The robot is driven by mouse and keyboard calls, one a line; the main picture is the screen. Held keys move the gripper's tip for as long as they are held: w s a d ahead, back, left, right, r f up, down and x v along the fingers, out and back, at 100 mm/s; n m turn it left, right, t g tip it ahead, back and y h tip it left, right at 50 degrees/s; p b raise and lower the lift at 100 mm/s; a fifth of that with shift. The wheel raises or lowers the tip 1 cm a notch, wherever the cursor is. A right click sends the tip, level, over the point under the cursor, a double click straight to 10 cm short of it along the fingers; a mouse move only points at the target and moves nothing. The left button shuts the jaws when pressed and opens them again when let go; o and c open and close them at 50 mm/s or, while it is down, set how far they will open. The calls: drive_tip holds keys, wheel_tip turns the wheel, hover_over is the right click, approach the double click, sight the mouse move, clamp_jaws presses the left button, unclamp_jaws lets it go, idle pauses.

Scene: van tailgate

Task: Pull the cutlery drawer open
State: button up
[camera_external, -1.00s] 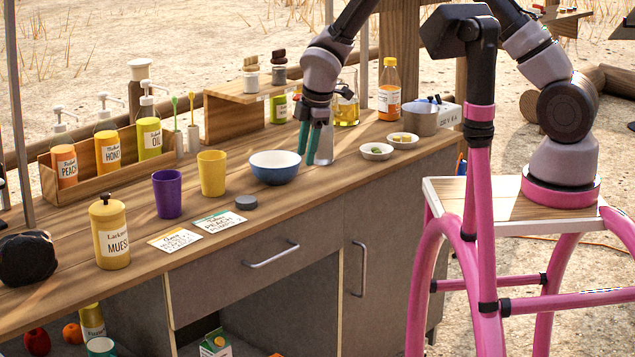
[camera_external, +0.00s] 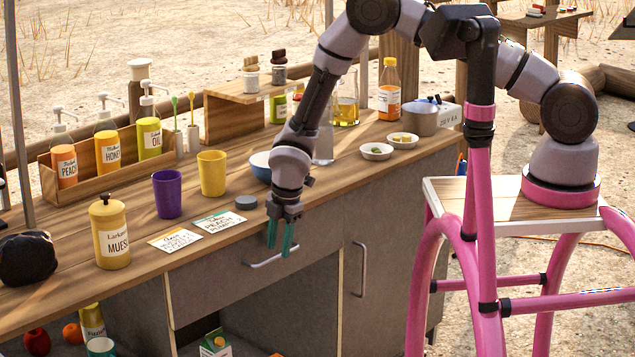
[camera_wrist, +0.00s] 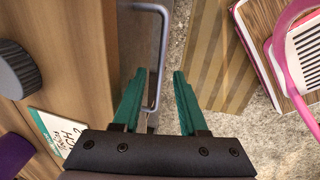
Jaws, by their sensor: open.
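The cutlery drawer (camera_external: 222,285) is a grey front under the wooden counter top, and it looks closed. Its silver bar handle (camera_external: 262,262) runs along the front near the top. My gripper (camera_external: 282,238) has green fingers pointing down, in front of the drawer near the right end of the handle. In the wrist view my gripper (camera_wrist: 158,98) is open with nothing held. The handle (camera_wrist: 157,50) there reaches between the fingers, nearer the left one. I cannot tell whether they touch.
On the counter near the drawer lie two cards (camera_external: 220,221) and a grey round lid (camera_external: 246,202). A blue bowl (camera_external: 260,168) is partly hidden behind my arm. A cabinet door with an upright handle (camera_external: 359,268) is to the right. Open shelving lies below.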

drive_tip(key=shift+a+f, duration=0.1)
drive_tip(key=shift+f, duration=0.45)
drive_tip(key=shift+w, duration=0.1)
clamp_jaws()
idle(1.0)
